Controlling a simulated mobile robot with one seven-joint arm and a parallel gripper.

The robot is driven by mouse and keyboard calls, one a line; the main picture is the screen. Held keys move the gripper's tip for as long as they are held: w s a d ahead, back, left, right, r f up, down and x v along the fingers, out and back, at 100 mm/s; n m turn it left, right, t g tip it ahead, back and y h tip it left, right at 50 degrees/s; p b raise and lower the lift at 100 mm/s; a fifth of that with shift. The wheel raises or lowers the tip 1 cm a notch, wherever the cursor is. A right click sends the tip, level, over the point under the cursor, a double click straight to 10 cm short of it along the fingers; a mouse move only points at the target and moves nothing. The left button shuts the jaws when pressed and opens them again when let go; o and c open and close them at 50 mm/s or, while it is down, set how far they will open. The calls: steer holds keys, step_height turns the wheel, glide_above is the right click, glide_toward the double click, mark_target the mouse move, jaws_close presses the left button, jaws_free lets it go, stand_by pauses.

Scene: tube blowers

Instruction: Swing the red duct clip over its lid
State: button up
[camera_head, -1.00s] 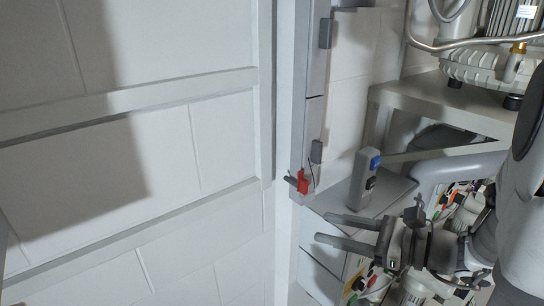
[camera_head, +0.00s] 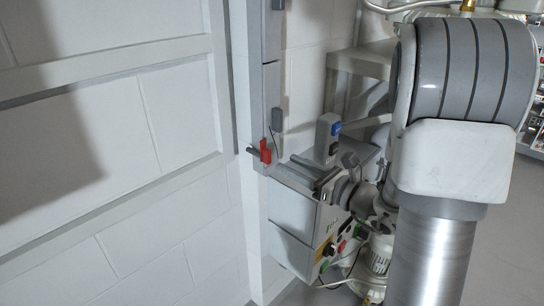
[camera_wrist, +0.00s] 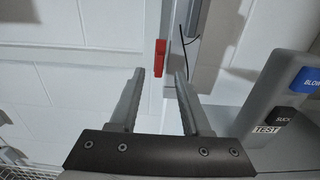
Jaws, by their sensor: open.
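The red duct clip (camera_head: 266,151) sits at the lower end of the upright grey duct (camera_head: 271,85) on the wall, with a dark grey piece sticking out to its left. In the wrist view the red clip (camera_wrist: 159,57) stands just beyond the fingertips, roughly in line with the gap between them. My gripper (camera_head: 298,170) is open and empty, to the right of the clip and a little below it. Its two fingers (camera_wrist: 157,78) show apart in the wrist view, and neither visibly touches the clip. Whether the clip lies over the lid is not clear.
A grey handheld box with a blue button (camera_head: 328,138) stands right of the gripper; its "TEST" label (camera_wrist: 268,129) shows in the wrist view. A control box with coloured buttons (camera_head: 335,240) is below. A thin dark wire hangs by the duct. The white wall at left is clear.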

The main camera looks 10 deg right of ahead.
mark_target(270, 154)
steer(key=x, duration=0.6)
steer(key=shift+w+a, duration=0.25)
steer(key=shift+w, duration=0.05)
jaws_close()
